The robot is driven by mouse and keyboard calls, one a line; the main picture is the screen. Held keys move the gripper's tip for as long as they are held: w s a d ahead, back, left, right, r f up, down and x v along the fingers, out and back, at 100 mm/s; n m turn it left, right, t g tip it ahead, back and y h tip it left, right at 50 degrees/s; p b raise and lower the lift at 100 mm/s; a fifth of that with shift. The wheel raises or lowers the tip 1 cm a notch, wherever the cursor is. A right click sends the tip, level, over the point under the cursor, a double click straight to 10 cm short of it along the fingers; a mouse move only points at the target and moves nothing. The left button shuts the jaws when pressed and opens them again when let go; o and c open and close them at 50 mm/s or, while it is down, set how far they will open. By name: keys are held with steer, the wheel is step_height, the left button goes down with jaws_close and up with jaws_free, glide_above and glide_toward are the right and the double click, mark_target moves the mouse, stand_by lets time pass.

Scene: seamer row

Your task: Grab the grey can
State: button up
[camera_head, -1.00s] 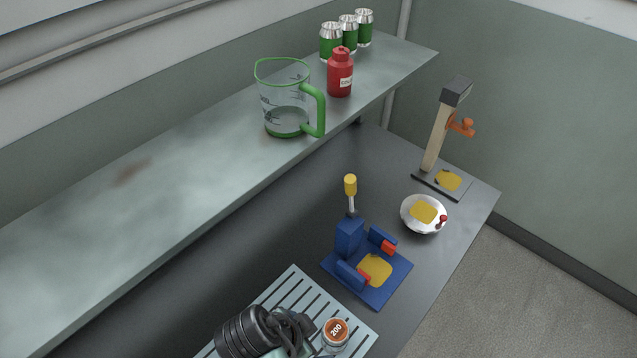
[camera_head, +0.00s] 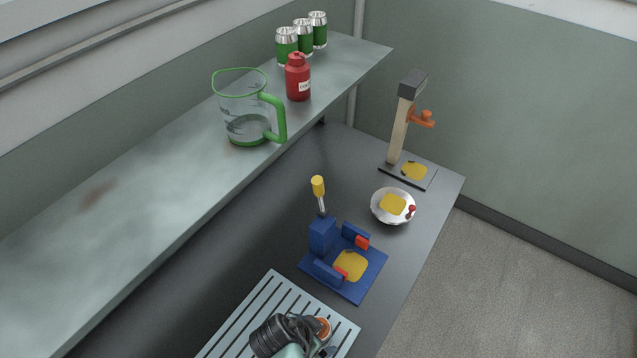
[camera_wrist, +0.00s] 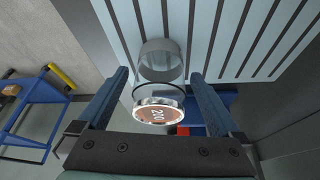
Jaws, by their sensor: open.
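The grey can (camera_wrist: 162,62) stands upright on a pale slatted rack (camera_head: 258,300). Its round top has an orange-brown label marked 200. In the head view only part of the can's orange top (camera_head: 323,325) shows beside my gripper (camera_head: 302,338), which hides the rest. In the wrist view my gripper (camera_wrist: 159,78) is open, with one finger on each side of the can. Gaps show between the can and both fingers, so it is not clamped.
A blue fixture (camera_head: 322,236) with a yellow-tipped lever stands beyond the rack. A silver dish (camera_head: 382,213) and a wooden-post stand (camera_head: 398,133) are farther back. The shelf (camera_head: 150,185) on the left holds a measuring jug (camera_head: 243,105), red bottle (camera_head: 298,82) and green cans (camera_head: 287,47).

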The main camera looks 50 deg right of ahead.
steer(key=shift+d+f, duration=0.2)
steer(key=shift+f, duration=0.25)
steer(key=c, duration=1.3)
